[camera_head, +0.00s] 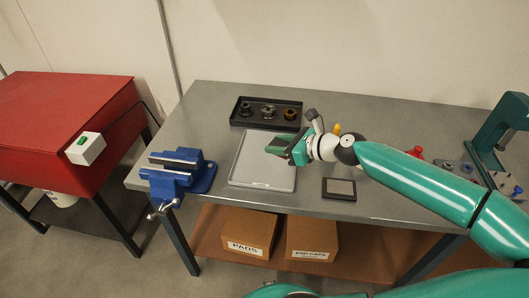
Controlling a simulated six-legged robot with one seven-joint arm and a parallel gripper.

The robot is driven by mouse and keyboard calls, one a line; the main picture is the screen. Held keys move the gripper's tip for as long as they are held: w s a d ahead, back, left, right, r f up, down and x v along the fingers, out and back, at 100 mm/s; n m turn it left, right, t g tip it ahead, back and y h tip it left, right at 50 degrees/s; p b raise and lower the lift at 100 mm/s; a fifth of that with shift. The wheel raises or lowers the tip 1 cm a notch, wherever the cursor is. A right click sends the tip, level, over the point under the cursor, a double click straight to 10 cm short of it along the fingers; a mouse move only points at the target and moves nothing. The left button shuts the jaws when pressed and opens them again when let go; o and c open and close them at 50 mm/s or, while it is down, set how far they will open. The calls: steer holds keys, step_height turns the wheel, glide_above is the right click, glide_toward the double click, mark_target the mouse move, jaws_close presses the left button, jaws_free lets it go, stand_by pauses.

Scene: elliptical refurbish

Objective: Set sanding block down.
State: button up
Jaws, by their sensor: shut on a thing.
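My gripper (285,149) is at the end of my teal arm, over the right part of a flat light-grey tray (255,165) on the workbench. It is shut on a small dark green block, taken as the sanding block (277,143). My fingers hide part of the block. I cannot tell whether the block touches the tray or hangs just above it.
A blue vise (178,175) stands at the bench's (215,100) front left corner. A black tray (240,120) with round parts lies behind. A dark rectangular pad (339,189) lies at the front edge. A green press (497,135) stands right; a red cabinet (60,105) stands left.

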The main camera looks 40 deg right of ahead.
glide_above(265, 158)
steer(key=f, duration=0.6)
steer(key=shift+s+a+f, duration=0.1)
steer(key=shift+s+f, duration=0.2)
steer(key=shift+f, duration=0.1)
steer(key=shift+w+f, duration=0.15)
steer(key=shift+f, duration=0.8)
steer(key=shift+w+f, duration=0.15)
steer(key=shift+f, duration=0.8)
steer(key=shift+f, duration=0.1)
steer(key=o, duration=1)
